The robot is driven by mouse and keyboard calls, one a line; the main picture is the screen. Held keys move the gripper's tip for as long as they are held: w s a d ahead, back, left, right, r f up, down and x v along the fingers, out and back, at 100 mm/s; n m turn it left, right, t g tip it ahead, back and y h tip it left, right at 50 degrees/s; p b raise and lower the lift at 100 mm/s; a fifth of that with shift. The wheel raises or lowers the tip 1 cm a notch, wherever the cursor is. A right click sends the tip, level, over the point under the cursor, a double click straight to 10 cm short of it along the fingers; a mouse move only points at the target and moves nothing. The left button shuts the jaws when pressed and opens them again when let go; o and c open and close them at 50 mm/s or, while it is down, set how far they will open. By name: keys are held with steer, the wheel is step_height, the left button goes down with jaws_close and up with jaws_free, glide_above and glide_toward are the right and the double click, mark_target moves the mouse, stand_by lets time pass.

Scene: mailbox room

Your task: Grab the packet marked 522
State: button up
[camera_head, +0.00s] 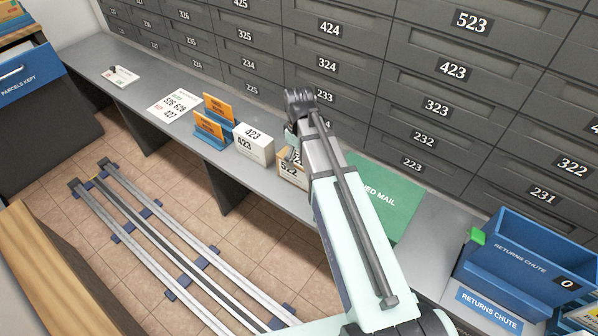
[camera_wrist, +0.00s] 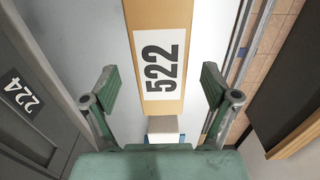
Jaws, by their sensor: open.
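The packet marked 522 (camera_wrist: 160,20) is a tan box with a white label, seen from above in the wrist view. In the head view the packet (camera_head: 285,178) stands on the grey counter, partly hidden behind my arm. My gripper (camera_wrist: 158,88) is open and empty, with one finger on each side of the packet in the wrist view. Gaps show between the packet and both fingers. In the head view part of my gripper (camera_head: 292,143) shows just above the packet; the rest is hidden by my arm.
A white box marked 423 (camera_head: 254,144) stands just left of the packet. Orange envelopes in a blue rack (camera_head: 211,137) stand further left. A green mail mat (camera_head: 385,200) and a blue returns chute (camera_head: 520,262) lie right. Numbered mailboxes (camera_head: 330,65) line the wall behind the counter (camera_head: 140,80).

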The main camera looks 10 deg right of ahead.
steer(key=shift+s+f+b, duration=0.1)
steer(key=shift+f+b, duration=0.4)
steer(key=shift+f, duration=2.25)
steer(key=c, duration=1.5)
